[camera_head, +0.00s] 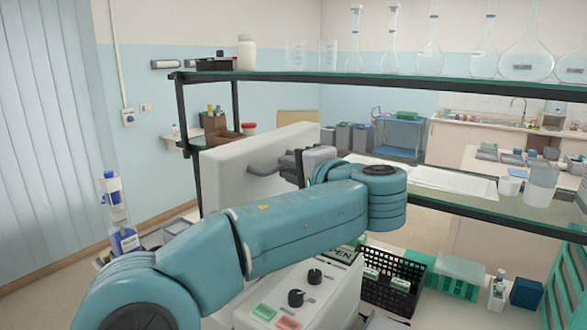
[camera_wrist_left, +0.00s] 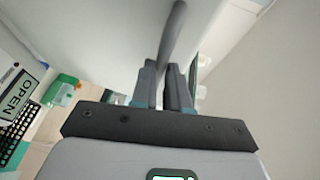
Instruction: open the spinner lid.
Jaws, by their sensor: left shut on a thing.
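The spinner is a white machine with its lid (camera_head: 225,170) raised and standing tilted up in the head view. A grey bar handle (camera_head: 262,168) is fixed on the lid's face. My left gripper (camera_head: 285,163) is at the handle's right part, its fingers closed around it. In the left wrist view the handle (camera_wrist_left: 174,40) runs up from between the two fingers (camera_wrist_left: 164,85), with the white lid (camera_wrist_left: 110,35) behind. The spinner's body (camera_head: 325,300) has black knobs and green and red buttons. My left arm hides much of the spinner's opening. My right gripper is not in view.
A glass shelf (camera_head: 400,82) with flasks and beakers spans above the lid. A lower shelf (camera_head: 500,205) lies close to the right of my arm. A black basket (camera_head: 390,292) and a green rack (camera_head: 455,275) stand right of the spinner.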

